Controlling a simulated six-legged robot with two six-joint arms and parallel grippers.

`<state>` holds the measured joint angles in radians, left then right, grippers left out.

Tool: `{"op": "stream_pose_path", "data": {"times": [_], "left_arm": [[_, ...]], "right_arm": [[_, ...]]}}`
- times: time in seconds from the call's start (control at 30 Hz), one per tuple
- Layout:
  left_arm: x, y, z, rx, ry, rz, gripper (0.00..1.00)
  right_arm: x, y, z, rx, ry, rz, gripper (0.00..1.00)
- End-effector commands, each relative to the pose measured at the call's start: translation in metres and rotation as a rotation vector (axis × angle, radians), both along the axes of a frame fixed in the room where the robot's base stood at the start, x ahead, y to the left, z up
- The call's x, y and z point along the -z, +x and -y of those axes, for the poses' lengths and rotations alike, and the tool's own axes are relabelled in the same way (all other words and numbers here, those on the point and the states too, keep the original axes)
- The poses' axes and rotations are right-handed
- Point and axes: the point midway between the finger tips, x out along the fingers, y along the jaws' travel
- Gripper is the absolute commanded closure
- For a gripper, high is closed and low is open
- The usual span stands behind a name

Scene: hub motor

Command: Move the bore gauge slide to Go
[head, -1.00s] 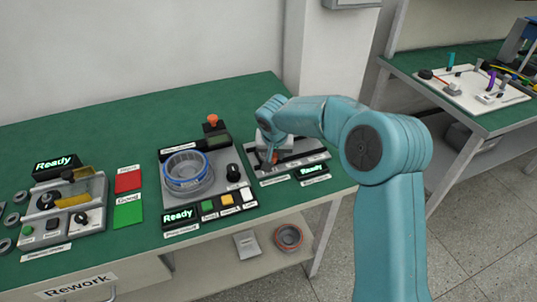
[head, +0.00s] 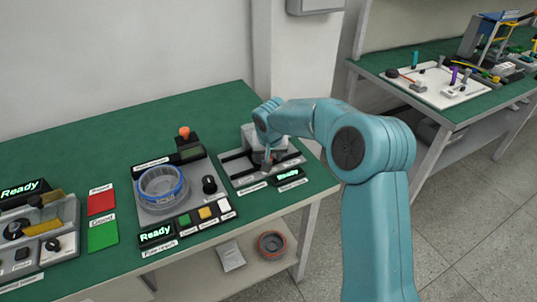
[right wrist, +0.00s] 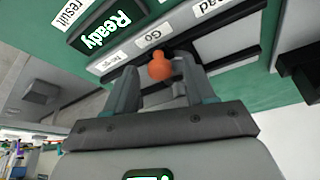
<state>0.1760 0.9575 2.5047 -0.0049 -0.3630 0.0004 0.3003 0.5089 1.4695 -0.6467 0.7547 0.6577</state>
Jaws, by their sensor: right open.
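The bore gauge is a grey panel with a dark slide track (head: 238,180) at the right end of the green bench in the head view. Its orange slide knob (right wrist: 160,68) shows in the right wrist view, closest to the "Go" label (right wrist: 153,36). The "Load" label (right wrist: 210,8) is at upper right, and another label lies on the other side. My right gripper (right wrist: 161,80) is open, with one finger on each side of the knob; I cannot tell whether either touches it. In the head view my right gripper (head: 268,153) partly hides the gauge. My left gripper is not in view.
A lit "Ready" display (right wrist: 108,32) sits beside the track. Left of the gauge stands a panel with a blue-rimmed ring (head: 163,184), a dark knob and buttons. Red (head: 101,202) and green (head: 103,236) plates lie farther left. The bench behind is clear.

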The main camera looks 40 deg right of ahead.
Motion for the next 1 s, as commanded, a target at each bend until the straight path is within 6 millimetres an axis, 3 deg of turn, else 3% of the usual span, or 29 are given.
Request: {"op": "stream_pose_path", "data": {"times": [0.17, 0.5, 0.7, 1.0], "left_arm": [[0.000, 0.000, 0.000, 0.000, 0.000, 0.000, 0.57], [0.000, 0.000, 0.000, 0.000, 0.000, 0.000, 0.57], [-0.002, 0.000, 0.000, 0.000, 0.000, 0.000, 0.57], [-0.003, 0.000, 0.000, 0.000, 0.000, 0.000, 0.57]], "right_arm": [[-0.015, -0.004, -0.003, 0.001, -0.001, 0.004, 0.46], [-0.096, -0.031, -0.023, -0.001, -0.001, 0.006, 0.46], [-0.134, -0.044, -0.032, -0.001, 0.000, 0.003, 0.46], [-0.151, -0.051, -0.037, 0.000, 0.000, 0.000, 0.46]]}}
